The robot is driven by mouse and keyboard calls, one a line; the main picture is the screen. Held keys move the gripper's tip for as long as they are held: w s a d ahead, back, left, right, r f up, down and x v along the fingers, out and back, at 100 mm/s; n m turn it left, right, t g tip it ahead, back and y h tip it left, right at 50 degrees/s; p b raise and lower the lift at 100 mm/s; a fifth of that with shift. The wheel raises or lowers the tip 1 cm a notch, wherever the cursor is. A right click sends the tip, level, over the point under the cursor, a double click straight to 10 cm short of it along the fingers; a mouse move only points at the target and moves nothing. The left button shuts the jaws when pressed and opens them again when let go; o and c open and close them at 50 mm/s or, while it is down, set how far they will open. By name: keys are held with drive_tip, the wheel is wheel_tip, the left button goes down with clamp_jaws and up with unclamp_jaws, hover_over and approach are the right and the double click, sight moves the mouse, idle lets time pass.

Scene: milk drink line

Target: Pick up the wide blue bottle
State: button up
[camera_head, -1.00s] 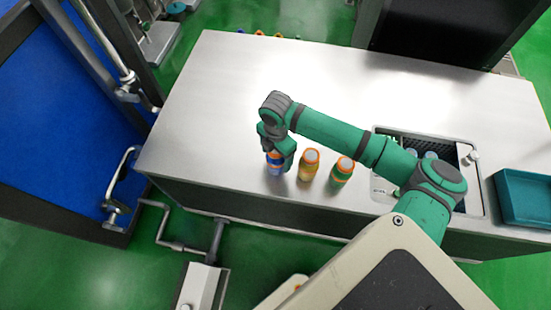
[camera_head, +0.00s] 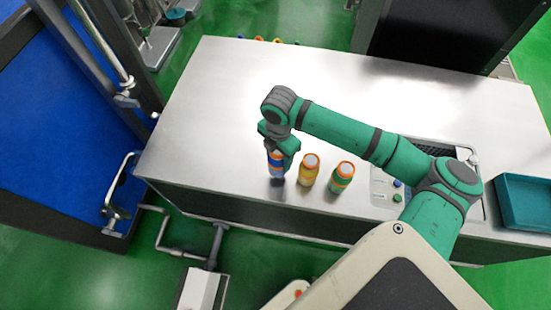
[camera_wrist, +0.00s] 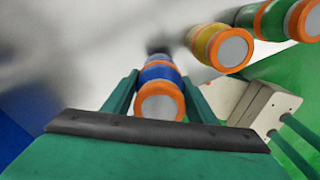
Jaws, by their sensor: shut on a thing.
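The wide blue bottle (camera_head: 276,165) has an orange cap with a pale top. My gripper (camera_head: 280,156) is shut on it from above. In the wrist view the blue bottle (camera_wrist: 160,74) sits between the two green fingers, its orange cap end toward the camera. In the head view a dark patch lies on the counter below the bottle, so it appears lifted a little. My gripper hides part of its side.
A yellow bottle (camera_head: 309,171) and a green bottle (camera_head: 341,178), both orange-capped, stand to the right on the metal counter (camera_head: 225,110). A teal tray (camera_head: 524,200) is at the far right. The counter's left and back are mostly clear.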

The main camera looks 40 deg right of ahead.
drive_tip(key=s+r, duration=0.1)
drive_tip(key=r, duration=0.1)
drive_tip(key=s+r, duration=0.2)
drive_tip(key=shift+d, duration=0.15)
drive_tip(key=s+r, duration=0.4)
drive_tip(key=s, duration=0.6)
drive_tip(key=shift+r, duration=0.2)
